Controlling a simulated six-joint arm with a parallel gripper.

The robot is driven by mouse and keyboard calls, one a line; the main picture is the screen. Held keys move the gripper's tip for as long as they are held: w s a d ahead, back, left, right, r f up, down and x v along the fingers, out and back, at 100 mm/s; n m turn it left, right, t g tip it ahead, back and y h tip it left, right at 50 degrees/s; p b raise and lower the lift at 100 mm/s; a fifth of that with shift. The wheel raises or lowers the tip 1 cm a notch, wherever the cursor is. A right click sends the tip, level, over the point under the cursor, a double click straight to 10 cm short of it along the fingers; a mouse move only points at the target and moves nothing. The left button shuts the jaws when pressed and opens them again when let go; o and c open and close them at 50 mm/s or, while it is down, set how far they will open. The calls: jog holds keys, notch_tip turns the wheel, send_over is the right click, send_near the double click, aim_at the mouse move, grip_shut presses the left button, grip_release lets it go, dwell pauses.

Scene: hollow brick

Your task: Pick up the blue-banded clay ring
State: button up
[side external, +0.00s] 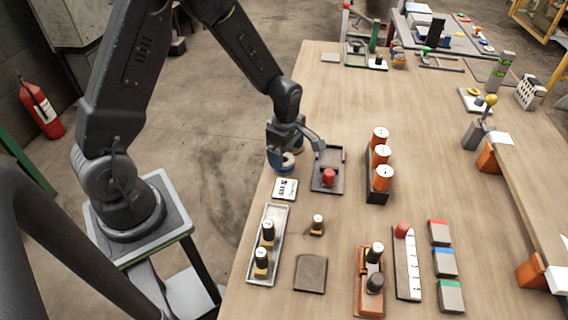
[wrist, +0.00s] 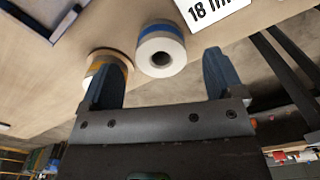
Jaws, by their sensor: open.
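The blue-banded clay ring (wrist: 161,56) is a pale, thick-walled ring with a round hole and a blue stripe. In the wrist view it shows between the two fingers of my gripper (wrist: 166,62), just beyond their tips, with a gap to each side. In the side view the ring (side external: 288,161) sits near the table's left edge, under my gripper (side external: 297,150), which is open and empty. A second pale ring with a yellow-orange band (wrist: 98,62) lies to the left in the wrist view, partly hidden by the left finger.
A white card reading "18" (side external: 285,189) lies close to the ring. A dark tray (side external: 318,184) with a red piece stands just right. Orange cylinders in a rack (side external: 376,190) stand farther right. The table edge is close on the left.

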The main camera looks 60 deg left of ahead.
aim_at(286, 159)
jog(key=shift+f, duration=1.85)
jog(key=c, duration=1.1)
jog(key=shift+o, duration=0.2)
jog(key=shift+r, duration=0.15)
